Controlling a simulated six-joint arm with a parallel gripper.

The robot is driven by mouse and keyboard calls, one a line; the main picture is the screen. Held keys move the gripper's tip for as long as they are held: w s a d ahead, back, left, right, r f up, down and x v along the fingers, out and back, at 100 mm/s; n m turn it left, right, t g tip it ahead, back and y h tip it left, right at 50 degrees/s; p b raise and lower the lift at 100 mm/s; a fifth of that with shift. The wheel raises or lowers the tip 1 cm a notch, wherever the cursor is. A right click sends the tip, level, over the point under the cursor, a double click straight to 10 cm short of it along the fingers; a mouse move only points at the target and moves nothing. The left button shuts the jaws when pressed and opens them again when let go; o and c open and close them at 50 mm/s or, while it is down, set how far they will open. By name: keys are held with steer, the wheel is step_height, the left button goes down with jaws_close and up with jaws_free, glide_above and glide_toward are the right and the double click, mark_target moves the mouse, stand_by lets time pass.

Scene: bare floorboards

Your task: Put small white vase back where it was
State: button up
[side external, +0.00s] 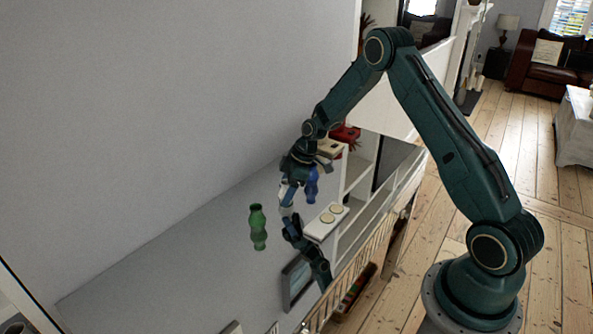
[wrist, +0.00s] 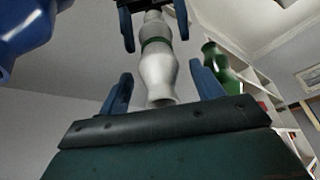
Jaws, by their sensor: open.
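The small white vase (side external: 287,196) stands upright on the glossy grey top of a unit, directly under my gripper (side external: 291,180). In the wrist view the white vase (wrist: 158,72) lies between the two blue fingers of my gripper (wrist: 160,78), with a visible gap on each side. The fingers are open around it and its upper part is nearest to me. The glossy top mirrors the vase and my gripper.
A blue vase (side external: 312,184) stands close to the right of the white vase. A green vase (side external: 257,225) stands to the left. A white block with two round discs (side external: 328,219) lies near the front edge. The top's left part is clear.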

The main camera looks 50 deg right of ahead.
steer(key=v, duration=1.1)
steer(key=shift+r, duration=0.35)
steer(key=s+a+r+m+h, duration=0.1)
steer(key=s+a+r+m, duration=0.1)
steer(key=s+a+r, duration=0.5)
steer(key=s+a+r+m+h, duration=0.15)
steer(key=s+a+r, duration=0.3)
steer(key=r, duration=0.45)
steer(key=s+a+r+m+t, duration=0.1)
steer(key=s+m, duration=0.1)
steer(key=s, duration=0.7)
steer(key=s+a+r+m+t, duration=0.1)
steer(key=s+a+m, duration=0.1)
steer(key=s, duration=0.8)
steer(key=shift+s+a+r+m+h, duration=0.25)
steer(key=shift+a+m+h, duration=0.1)
steer(key=shift+m, duration=0.3)
